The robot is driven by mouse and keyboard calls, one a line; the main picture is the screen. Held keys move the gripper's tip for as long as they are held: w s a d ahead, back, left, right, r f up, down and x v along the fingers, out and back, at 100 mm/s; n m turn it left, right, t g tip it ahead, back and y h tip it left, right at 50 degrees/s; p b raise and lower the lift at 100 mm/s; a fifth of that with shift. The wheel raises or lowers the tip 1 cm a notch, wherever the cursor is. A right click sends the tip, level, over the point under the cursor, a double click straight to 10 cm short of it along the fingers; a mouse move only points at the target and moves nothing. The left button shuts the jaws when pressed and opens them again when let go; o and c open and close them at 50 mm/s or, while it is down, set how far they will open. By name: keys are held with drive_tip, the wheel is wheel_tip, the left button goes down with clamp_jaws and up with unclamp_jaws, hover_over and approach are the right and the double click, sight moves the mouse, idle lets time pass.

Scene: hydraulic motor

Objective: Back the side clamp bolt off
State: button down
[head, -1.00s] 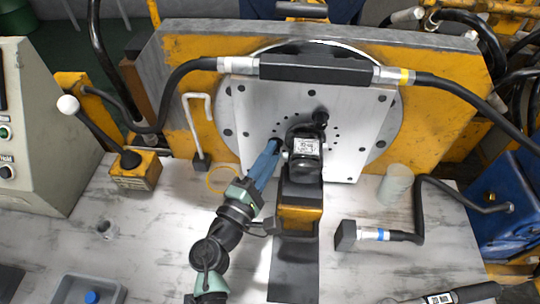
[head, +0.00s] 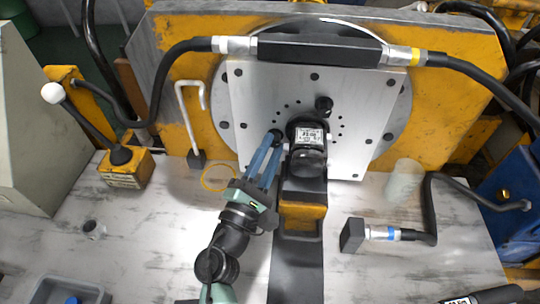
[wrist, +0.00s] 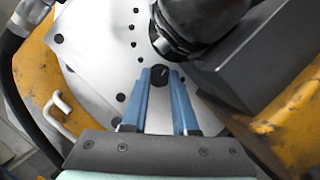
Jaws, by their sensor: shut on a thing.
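The side clamp bolt shows as a black round knob (wrist: 160,76) on the white plate (head: 255,110), just left of the black motor (head: 307,145). My gripper (head: 274,142) reaches up to it from below. In the wrist view its two blue fingers (wrist: 159,80) are shut on the knob, one on each side. In the head view the knob (head: 275,134) is partly hidden by the fingertips. A second black knob (head: 323,104) stands at the motor's upper right.
A black bar with hoses (head: 320,50) crosses above the plate. A white hooked rod (head: 190,125) and a lever with a white ball (head: 53,93) stand at left. A black block on a hose (head: 352,235) and a translucent cylinder (head: 404,180) are at right. The left bench surface is mostly clear.

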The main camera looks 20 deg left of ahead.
drive_tip(key=c, duration=0.7)
unclamp_jaws()
drive_tip(key=v, duration=0.7)
drive_tip(key=shift+s, duration=0.25)
